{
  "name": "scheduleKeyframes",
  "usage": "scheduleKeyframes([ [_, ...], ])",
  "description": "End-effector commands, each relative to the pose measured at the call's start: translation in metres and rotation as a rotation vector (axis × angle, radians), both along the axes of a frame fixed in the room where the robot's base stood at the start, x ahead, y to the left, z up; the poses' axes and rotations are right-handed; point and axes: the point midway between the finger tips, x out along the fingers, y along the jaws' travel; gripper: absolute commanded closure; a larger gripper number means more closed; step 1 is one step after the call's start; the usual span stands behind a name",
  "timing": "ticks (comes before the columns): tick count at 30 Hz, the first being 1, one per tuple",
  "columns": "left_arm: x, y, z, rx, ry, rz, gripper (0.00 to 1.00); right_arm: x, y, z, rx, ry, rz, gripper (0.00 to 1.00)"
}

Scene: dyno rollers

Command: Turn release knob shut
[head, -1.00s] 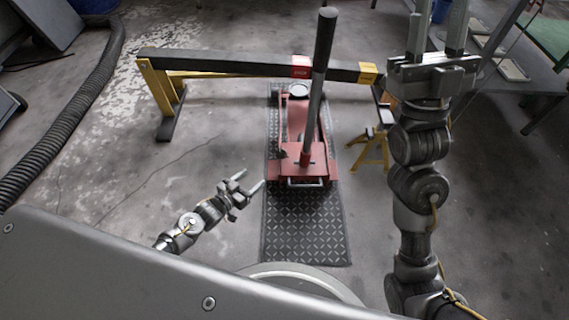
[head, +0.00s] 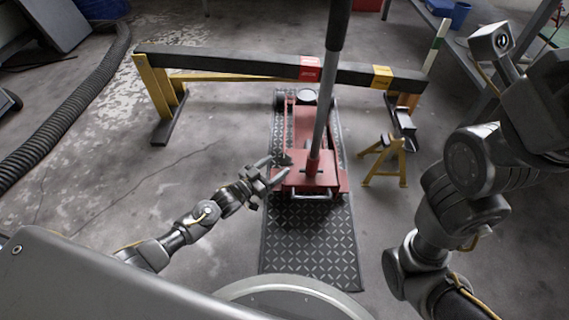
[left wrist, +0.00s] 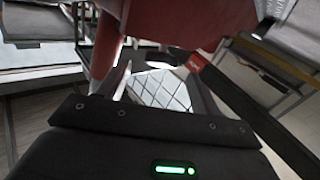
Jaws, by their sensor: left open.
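The red floor jack (head: 318,128) stands on a dark tread-plate mat, with its long handle (head: 323,110) rising steeply toward the camera. A small dark piece (head: 284,159) at the left side of the jack's red rear block looks like the release knob. My left gripper (head: 270,169) is open beside it, its fingertips at the block's left edge. I cannot tell whether they touch the knob. In the left wrist view the open fingers (left wrist: 162,88) point toward the red jack body (left wrist: 185,20), with nothing clearly between them.
A black beam (head: 245,65) on yellow legs crosses behind the jack. A yellow jack stand (head: 385,160) stands right of it. The mat (head: 312,240) is bare in front of the jack. A black hose (head: 75,110) lies at the left.

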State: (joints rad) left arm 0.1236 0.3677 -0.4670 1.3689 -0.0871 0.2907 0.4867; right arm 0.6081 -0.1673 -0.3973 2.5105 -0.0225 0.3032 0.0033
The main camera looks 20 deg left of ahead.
Motion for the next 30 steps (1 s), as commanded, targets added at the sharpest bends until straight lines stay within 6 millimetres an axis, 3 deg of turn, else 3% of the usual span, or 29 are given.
scheduleKeyframes([
  [1,0.009,-0.005,-0.005,-0.001,-0.002,0.0,0.35,0.0,-0.001,-0.009,0.003,-0.001,0.001,0.64],
  [9,0.037,-0.022,-0.003,0.0,0.0,0.002,0.35,0.0,-0.002,-0.022,0.013,0.0,0.003,0.64],
  [21,0.043,-0.025,0.0,0.001,0.001,0.003,0.36,0.0,-0.003,-0.023,0.015,0.0,0.005,0.64],
  [30,0.043,-0.025,-0.001,0.001,0.001,0.003,0.76,-0.001,-0.003,-0.023,0.014,-0.001,0.005,0.64],
])
